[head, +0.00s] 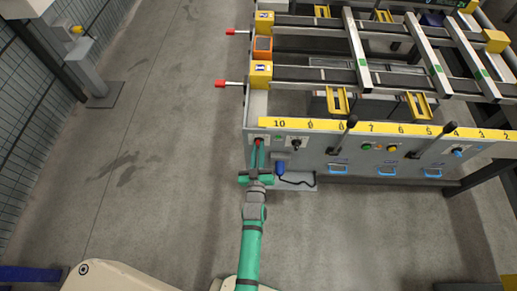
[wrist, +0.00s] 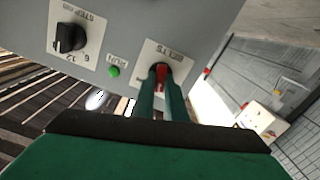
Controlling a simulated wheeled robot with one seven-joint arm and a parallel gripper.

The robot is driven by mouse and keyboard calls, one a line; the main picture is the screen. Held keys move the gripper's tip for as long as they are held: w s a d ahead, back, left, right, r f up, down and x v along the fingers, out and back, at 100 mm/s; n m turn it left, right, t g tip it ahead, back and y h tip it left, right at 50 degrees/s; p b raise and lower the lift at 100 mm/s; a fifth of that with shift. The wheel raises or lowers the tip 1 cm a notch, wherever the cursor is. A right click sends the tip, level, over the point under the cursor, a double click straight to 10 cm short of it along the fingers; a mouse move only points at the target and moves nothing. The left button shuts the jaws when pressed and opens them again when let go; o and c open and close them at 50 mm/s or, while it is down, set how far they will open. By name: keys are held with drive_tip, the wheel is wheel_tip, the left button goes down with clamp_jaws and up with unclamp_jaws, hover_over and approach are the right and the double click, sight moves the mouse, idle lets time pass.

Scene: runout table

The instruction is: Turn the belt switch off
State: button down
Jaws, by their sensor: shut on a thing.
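The belt switch (wrist: 160,75) is a red knob on a pale plate lettered BELTS, on the grey front panel. In the head view the same switch (head: 259,141) sits at the panel's left end, partly covered by my fingers. My gripper (wrist: 162,85) is shut on the red knob, with one green finger on each side of it. In the head view my gripper (head: 258,152) reaches the panel from below. The fingers hide part of the knob, so I cannot tell its set position for sure.
A black step knob (wrist: 68,38) and a green button (wrist: 113,71) sit beside the switch. Black levers (head: 351,122) stand farther right. The floor (head: 150,170) to the left is clear.

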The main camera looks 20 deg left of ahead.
drive_tip(key=n, duration=0.5)
drive_tip(key=shift+a+n, duration=0.15)
drive_tip(key=shift+n, duration=0.15)
idle(0.4)
drive_tip(key=c, duration=1.8)
unclamp_jaws()
drive_tip(key=shift+s, duration=0.1)
drive_tip(key=shift+f, duration=0.1)
drive_tip(key=v, duration=1)
drive_tip(key=shift+s, duration=0.4)
drive_tip(key=shift+w, duration=0.15)
